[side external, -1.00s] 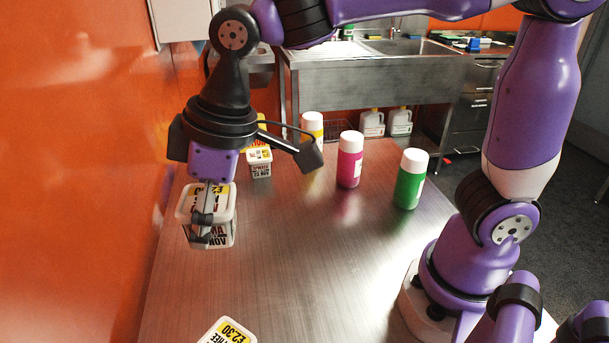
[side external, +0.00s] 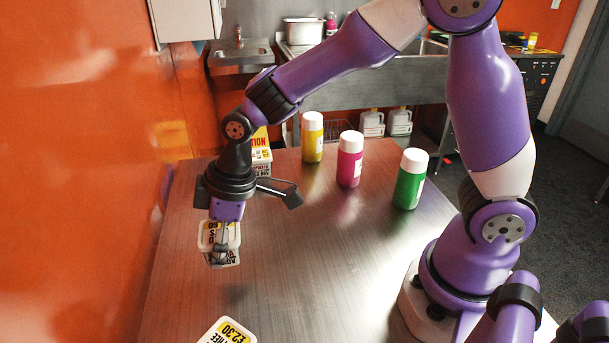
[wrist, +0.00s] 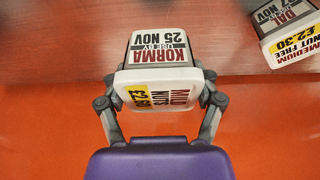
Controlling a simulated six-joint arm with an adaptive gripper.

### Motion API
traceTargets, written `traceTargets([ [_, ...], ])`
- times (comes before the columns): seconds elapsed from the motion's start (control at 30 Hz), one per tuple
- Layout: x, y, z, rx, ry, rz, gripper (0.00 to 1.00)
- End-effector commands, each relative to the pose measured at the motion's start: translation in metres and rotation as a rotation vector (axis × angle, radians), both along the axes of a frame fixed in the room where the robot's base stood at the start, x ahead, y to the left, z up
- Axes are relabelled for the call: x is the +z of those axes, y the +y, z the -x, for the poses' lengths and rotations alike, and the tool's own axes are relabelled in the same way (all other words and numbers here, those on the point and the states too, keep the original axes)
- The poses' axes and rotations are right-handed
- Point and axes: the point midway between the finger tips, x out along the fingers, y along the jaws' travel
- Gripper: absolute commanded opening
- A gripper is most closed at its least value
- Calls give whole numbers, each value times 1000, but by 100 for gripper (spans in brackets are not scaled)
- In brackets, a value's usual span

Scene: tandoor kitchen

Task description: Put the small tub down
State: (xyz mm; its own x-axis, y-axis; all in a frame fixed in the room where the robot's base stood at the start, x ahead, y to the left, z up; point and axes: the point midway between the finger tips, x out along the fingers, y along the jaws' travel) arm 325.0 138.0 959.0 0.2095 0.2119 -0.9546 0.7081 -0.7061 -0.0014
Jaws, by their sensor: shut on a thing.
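My gripper (side external: 220,250) points down with its fingers shut on a small white tub (side external: 208,236), over the left part of the steel table. In the wrist view the held tub (wrist: 158,52) sits between both fingertips, with "KORMA" and "25 NOV" on its side and a yellow price patch on its lid. The tub looks upright. A dim dark patch shows on the table below it, and it appears to be above the surface; the exact gap is unclear.
Another lidded tub (side external: 228,332), marked £2.30, stands at the front edge of the picture. A yellow-labelled tub (side external: 262,157) is behind my gripper. Yellow (side external: 312,140), pink (side external: 349,162) and green (side external: 410,182) bottles stand at right. The orange wall (side external: 80,180) is close on the left.

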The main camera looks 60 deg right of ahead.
Motion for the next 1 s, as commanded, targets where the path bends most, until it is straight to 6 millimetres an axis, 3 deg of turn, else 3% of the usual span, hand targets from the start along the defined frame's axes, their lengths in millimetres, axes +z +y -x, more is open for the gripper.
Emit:
traceTargets([
  [0.13,-10,-10,-13,1,0,0,24],
  [0.43,-48,-11,-14,3,2,0,24],
  [0.83,-54,-11,-14,2,0,0,24],
  [0.87,-54,-10,-14,2,0,0,81],
  [0.9,-53,-11,-14,2,0,0,100],
  [1.0,-53,-11,-14,2,0,0,100],
])
